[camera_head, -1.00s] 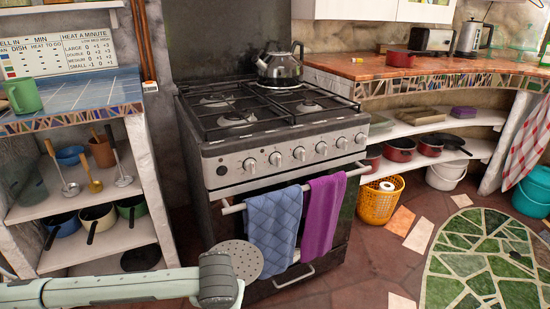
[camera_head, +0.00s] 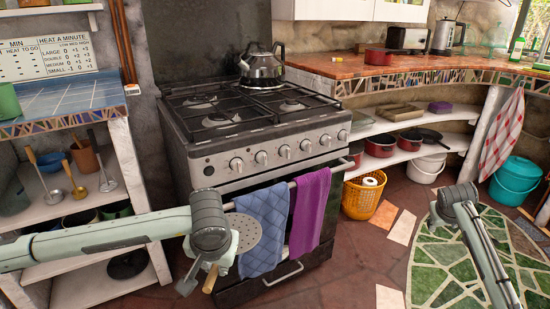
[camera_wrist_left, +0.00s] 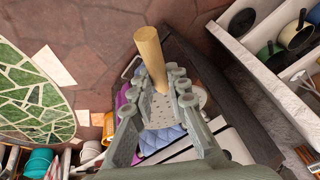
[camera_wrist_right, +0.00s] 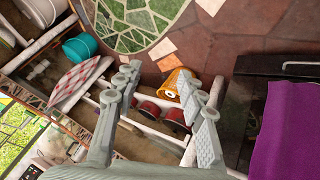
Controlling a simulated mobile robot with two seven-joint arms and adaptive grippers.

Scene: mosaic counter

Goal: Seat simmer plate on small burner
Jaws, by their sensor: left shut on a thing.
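The simmer plate (camera_head: 246,234) is a round grey perforated disc with a wooden handle (camera_head: 210,279). It hangs tilted in front of the oven. My left gripper (camera_wrist_left: 160,78) is shut on the wooden handle, which also shows in the left wrist view (camera_wrist_left: 150,52); the disc is partly hidden behind the fingers there. The stove (camera_head: 265,142) has black grates over its burners, including front left (camera_head: 220,118), back left (camera_head: 200,101) and front right (camera_head: 292,105). The front right one looks smaller than the front left. My right gripper (camera_wrist_right: 160,80) is open and empty, over the floor at right.
A kettle (camera_head: 262,67) stands on the back right of the stove. Blue (camera_head: 262,230) and purple (camera_head: 309,208) towels hang on the oven rail. A shelf unit (camera_head: 130,150) stands left. An orange basket (camera_head: 362,197) stands right. The front grates are clear.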

